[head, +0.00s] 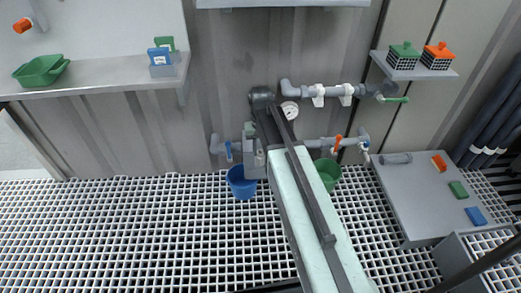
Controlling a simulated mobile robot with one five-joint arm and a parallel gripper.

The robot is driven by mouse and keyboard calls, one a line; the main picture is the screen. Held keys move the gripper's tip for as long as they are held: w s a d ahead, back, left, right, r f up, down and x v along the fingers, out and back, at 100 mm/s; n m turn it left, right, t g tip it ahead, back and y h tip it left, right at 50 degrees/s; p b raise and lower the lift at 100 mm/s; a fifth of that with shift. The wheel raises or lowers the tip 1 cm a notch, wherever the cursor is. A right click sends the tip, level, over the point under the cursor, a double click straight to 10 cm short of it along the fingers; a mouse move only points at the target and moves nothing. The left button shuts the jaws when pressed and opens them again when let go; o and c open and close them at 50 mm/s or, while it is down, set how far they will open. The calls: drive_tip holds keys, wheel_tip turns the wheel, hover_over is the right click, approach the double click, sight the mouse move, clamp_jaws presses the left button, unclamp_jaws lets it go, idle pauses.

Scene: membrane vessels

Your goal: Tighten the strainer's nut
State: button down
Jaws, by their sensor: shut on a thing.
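My gripper (256,162) is at the lower pipe (216,145) on the wall, at the far end of my arm. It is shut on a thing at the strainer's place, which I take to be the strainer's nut. My arm and gripper hide the nut and most of the strainer, so the nut's seating cannot be seen. A blue bucket (241,187) stands below and slightly left of my gripper. A green bucket (328,174) stands to the right of my arm.
Blue (229,151) and orange (338,143) valve handles flank the spot. An upper pipe (333,90) with a gauge (289,110) runs above. A grey bench (413,207) with small blocks stands right; a shelf (100,75) is left. The grating (140,225) at left is clear.

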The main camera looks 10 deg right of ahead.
sight(260, 152)
drive_tip(key=shift+s+a+m, duration=0.1)
drive_tip(key=shift+m, duration=0.3)
drive_tip(key=c, duration=1.1)
unclamp_jaws()
wheel_tip(260, 152, up, 8)
drive_tip(key=p, duration=0.8)
drive_tip(key=shift+f, duration=0.15)
